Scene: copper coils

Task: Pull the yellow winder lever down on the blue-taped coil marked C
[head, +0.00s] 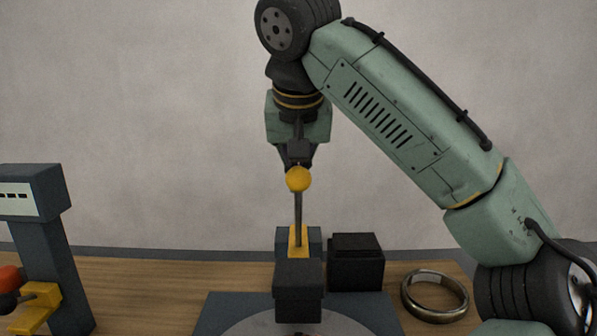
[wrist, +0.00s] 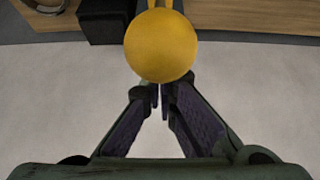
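The winder lever in the head view has a yellow ball knob (head: 298,179) on a thin upright dark rod (head: 298,215). The rod rises from a yellow bracket (head: 298,242) on a dark winder. My gripper (head: 297,163) points down just above the knob, its tips close to the knob's top. In the wrist view the yellow knob (wrist: 161,45) overlaps the far end of my fingertips (wrist: 160,92). The fingertips nearly meet, with only a narrow gap and nothing visible held between them. I cannot tell whether they touch the knob. No blue tape or letter C shows.
A dark base with a grey disc (head: 300,325) lies in front of the lever. A black box (head: 356,263) and a metal ring (head: 434,296) stand to its right on the wooden table (head: 165,290). Another dark machine (head: 50,250) with an orange knob stands at left.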

